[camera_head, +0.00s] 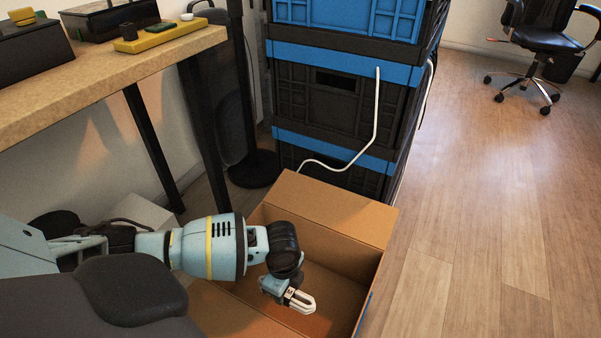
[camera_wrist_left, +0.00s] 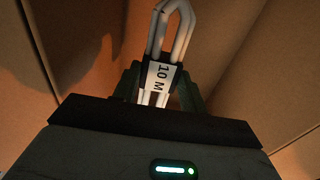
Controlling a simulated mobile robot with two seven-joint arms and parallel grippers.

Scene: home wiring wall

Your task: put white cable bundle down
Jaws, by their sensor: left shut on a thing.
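The white cable bundle (camera_wrist_left: 172,32) is in my left gripper (camera_wrist_left: 160,85), which is shut on it at a label reading "10 M". White loops stick out past the fingertips in the left wrist view. In the head view my left gripper (camera_head: 287,292) reaches down inside an open cardboard box (camera_head: 335,208), and the bundle (camera_head: 302,300) shows as a small white loop at its tip. Cardboard walls surround the gripper in the wrist view. I cannot tell whether the bundle touches the box floor. My right gripper is not in view.
Stacked black and blue crates (camera_head: 340,105) stand right behind the box, with a white cable (camera_head: 376,110) hanging down their front. A wooden workbench (camera_head: 100,80) is at the upper left. An office chair (camera_head: 545,40) stands far right. The wooden floor (camera_head: 480,220) at right is clear.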

